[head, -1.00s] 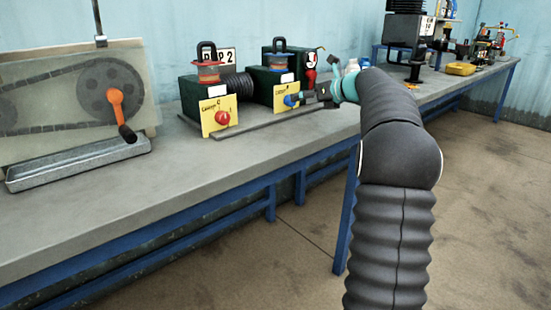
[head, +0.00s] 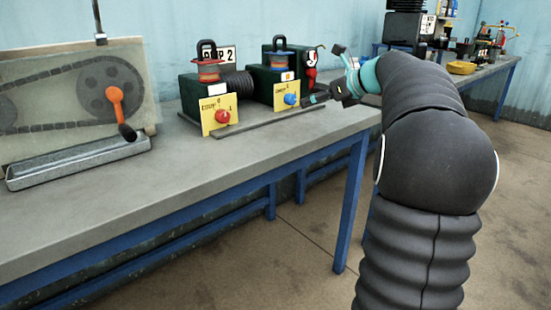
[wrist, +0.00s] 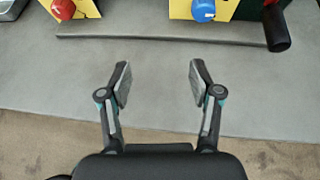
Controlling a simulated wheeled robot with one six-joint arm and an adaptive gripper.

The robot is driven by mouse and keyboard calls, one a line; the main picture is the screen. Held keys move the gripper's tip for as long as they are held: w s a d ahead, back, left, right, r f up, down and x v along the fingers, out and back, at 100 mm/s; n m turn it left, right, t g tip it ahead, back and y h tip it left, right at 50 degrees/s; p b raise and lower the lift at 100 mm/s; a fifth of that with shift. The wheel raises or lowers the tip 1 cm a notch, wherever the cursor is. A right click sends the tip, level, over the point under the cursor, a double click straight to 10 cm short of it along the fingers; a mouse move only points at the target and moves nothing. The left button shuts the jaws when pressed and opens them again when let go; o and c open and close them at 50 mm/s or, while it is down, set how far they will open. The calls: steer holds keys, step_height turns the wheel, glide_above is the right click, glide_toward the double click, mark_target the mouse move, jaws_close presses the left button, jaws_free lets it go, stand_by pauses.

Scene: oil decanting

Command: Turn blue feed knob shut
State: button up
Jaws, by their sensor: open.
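The blue feed knob (head: 291,99) sits on the yellow plate (head: 279,94) at the front of the right-hand green unit (head: 262,89). It also shows at the top edge of the wrist view (wrist: 203,9), partly cut off. My gripper (head: 326,74) is open and empty, in front of and to the right of the knob. In the wrist view my two fingers (wrist: 158,76) are spread wide over bare bench, with the knob beyond the right fingertip and not touched.
A red knob (head: 222,117) is on the left-hand unit. A low grey strip (wrist: 160,36) runs in front of the units. A black handle (wrist: 276,28) juts out right of the blue knob. A chain rig with orange crank (head: 117,103) stands left.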

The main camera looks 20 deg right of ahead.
mark_target(267, 161)
steer(key=s+a+f+n, duration=0.1)
steer(key=s+a+n, duration=0.1)
steer(key=a, duration=0.1)
steer(key=s+a+f+n+g, duration=0.1)
steer(key=s+a+n, duration=0.1)
steer(key=a, duration=0.1)
steer(key=s+a+f+n+g, duration=0.1)
steer(key=a+n, duration=0.1)
steer(key=a, duration=0.1)
steer(key=shift+s+a+h, duration=0.3)
steer(key=shift+s+h, duration=0.1)
steer(key=s+a+f+n, duration=0.1)
steer(key=s+a+n, duration=0.1)
steer(key=s+a+f+n+g, duration=0.1)
steer(key=s+a+n, duration=0.1)
steer(key=s+a+f+n+h+b, duration=0.1)
steer(key=s+a+f+n, duration=0.1)
steer(key=s, duration=0.1)
steer(key=shift+a+g, duration=0.3)
steer(key=shift+g, duration=0.1)
steer(key=shift+s+a+f+n, duration=0.3)
steer(key=shift+s+n, duration=0.1)
steer(key=shift+s, duration=0.15)
